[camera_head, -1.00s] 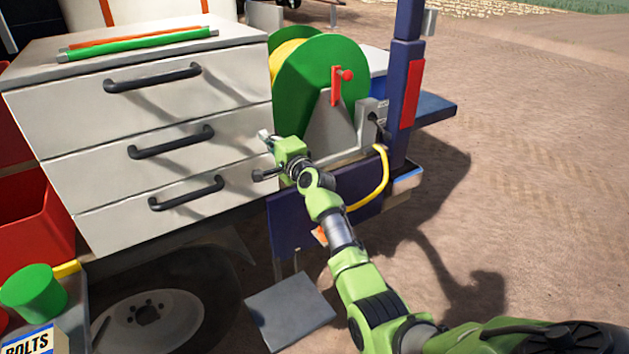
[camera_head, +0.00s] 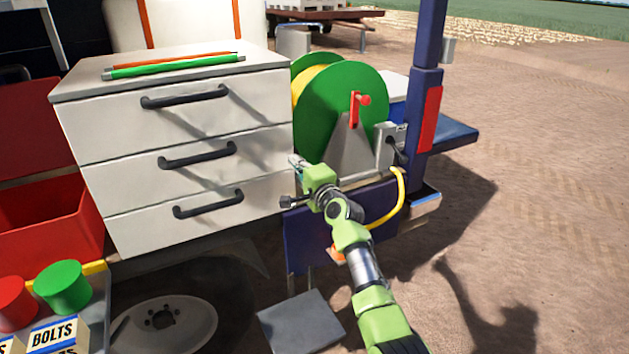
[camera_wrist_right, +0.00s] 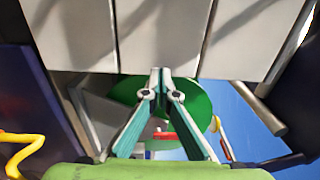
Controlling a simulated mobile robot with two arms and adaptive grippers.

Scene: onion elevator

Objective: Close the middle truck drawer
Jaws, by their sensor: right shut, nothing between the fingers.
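The middle truck drawer (camera_head: 198,172) is the light grey front with a dark bar handle, between the top drawer (camera_head: 180,123) and the bottom drawer (camera_head: 240,208). Its front looks flush with the other two, with no visible gap. My right gripper (camera_head: 296,163) is shut and empty, at the right edge of the middle drawer front. In the right wrist view, the shut fingertips (camera_wrist_right: 161,76) lie by the near edge of the middle front (camera_wrist_right: 160,35). I cannot tell whether they touch it. My left gripper is not in view.
A green hose reel (camera_head: 345,100) with a red knob stands right of the drawers, beside a blue post (camera_head: 425,100). A yellow hose (camera_head: 399,200) hangs below. A red bin (camera_head: 50,235) and bolts box (camera_head: 53,333) are at left. Open dirt lies right.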

